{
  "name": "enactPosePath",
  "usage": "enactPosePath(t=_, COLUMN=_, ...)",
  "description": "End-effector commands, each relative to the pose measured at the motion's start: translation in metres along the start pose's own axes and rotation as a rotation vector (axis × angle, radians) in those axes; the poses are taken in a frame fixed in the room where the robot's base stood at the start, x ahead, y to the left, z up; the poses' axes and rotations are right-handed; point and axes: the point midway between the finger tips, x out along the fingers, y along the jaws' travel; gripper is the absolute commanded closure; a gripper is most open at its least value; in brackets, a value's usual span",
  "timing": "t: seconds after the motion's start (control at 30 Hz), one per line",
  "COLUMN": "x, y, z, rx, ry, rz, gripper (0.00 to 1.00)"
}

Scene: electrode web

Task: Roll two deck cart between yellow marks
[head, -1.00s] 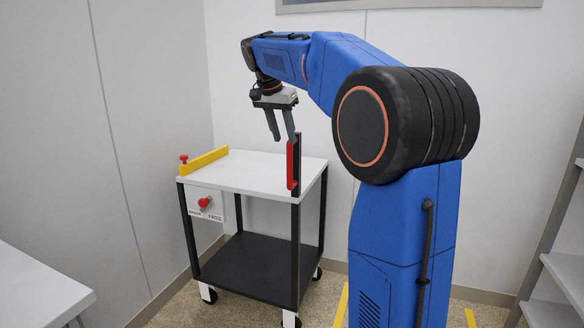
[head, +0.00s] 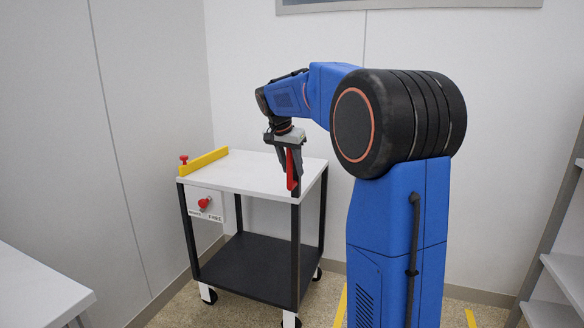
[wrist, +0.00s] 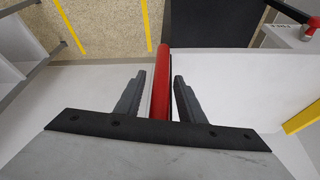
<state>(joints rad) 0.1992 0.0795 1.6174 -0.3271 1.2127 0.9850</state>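The two-deck cart stands at the centre left, with a white top deck (head: 245,172) and a black lower deck (head: 250,268). Its upright red handle (head: 290,170) is at the top deck's right side. My gripper (head: 290,168) points down at this handle. In the wrist view, the red handle (wrist: 160,85) lies between the fingers of my gripper (wrist: 160,82), which are open with gaps showing on both sides. Two yellow floor marks (head: 340,306) (head: 470,317) lie right of the cart; both also show in the wrist view (wrist: 70,28) (wrist: 146,28).
A red knob (head: 204,202) sits on the cart's front panel beside a label reading FREE. A yellow bar (head: 203,162) lines the top deck's left edge. A white table (head: 40,290) is at the lower left, grey shelving (head: 565,275) at the right, walls behind.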

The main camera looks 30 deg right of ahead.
Motion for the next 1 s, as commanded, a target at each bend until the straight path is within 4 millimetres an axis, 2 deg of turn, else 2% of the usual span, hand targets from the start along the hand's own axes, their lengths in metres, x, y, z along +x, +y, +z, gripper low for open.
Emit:
enactPosePath(t=0.2, x=0.000, y=0.000, z=0.000, rx=0.000, ry=0.000, rz=0.000, gripper=0.67)
enactPosePath(t=0.33, x=0.000, y=0.000, z=0.000, rx=0.000, ry=0.000, rz=0.000, gripper=0.98)
enactPosePath(t=0.37, x=0.000, y=0.000, z=0.000, rx=0.000, ry=0.000, rz=0.000, gripper=1.00)
enactPosePath(t=0.67, x=0.000, y=0.008, z=-0.001, rx=0.001, ry=0.000, rz=0.001, gripper=1.00)
enactPosePath(t=0.87, x=0.003, y=0.042, z=-0.008, rx=0.004, ry=0.001, rz=0.002, gripper=1.00)
enactPosePath(t=1.0, x=0.005, y=0.080, z=-0.015, rx=0.007, ry=0.000, rz=0.004, gripper=1.00)
